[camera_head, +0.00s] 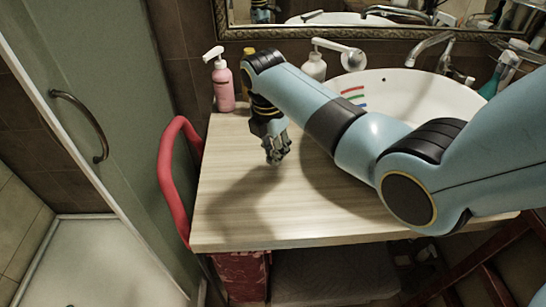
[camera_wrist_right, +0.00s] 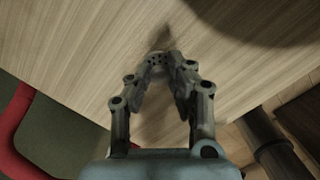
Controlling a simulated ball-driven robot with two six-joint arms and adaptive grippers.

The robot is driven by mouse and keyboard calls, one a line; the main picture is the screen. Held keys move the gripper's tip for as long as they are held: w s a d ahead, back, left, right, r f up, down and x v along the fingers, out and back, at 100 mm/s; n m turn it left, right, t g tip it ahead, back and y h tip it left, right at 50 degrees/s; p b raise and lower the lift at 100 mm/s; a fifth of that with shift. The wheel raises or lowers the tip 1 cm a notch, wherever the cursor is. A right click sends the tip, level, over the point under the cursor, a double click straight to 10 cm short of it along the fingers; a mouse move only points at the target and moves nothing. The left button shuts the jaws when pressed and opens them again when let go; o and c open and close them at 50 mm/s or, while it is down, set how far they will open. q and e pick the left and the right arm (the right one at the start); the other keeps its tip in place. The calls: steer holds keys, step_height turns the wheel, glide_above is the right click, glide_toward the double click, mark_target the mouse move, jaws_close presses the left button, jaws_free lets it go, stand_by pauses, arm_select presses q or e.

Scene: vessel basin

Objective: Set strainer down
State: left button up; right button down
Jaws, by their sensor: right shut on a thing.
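My right gripper (camera_head: 275,158) points down over the left part of the pale wooden counter (camera_head: 225,205). In the right wrist view the gripper (camera_wrist_right: 160,68) is shut on the strainer (camera_wrist_right: 157,60), a small grey piece with dark holes, held at the fingertips. The strainer is close to the counter top, but I cannot tell whether it touches it. In the head view the strainer is too small or hidden by the fingers to make out. My left gripper is not in view.
A pink pump bottle (camera_head: 222,85) and a yellow bottle (camera_head: 246,80) stand at the counter's back left. A white pump bottle (camera_head: 315,67) stands behind my arm, beside the white basin (camera_head: 440,95). A red rail (camera_head: 166,165) runs along the left edge. The front left counter is clear.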

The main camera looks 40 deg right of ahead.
mark_target(270, 162)
step_height(270, 162, down, 3)
steer(key=shift+r, duration=0.1)
steer(key=shift+s+f, duration=0.1)
steer(key=shift+f, duration=0.15)
steer(key=c, duration=1.2)
jaws_free()
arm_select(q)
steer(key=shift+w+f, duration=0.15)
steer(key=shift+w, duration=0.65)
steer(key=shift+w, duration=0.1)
arm_select(e)
steer(key=shift+r, duration=0.1)
steer(key=shift+r, duration=0.15)
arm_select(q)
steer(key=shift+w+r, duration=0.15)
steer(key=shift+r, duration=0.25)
arm_select(e)
steer(key=r, duration=0.4)
steer(key=a+r, duration=0.1)
steer(key=r, duration=0.7)
steer(key=shift+s+a, duration=0.1)
steer(key=shift+a, duration=0.1)
steer(key=shift+f, duration=0.1)
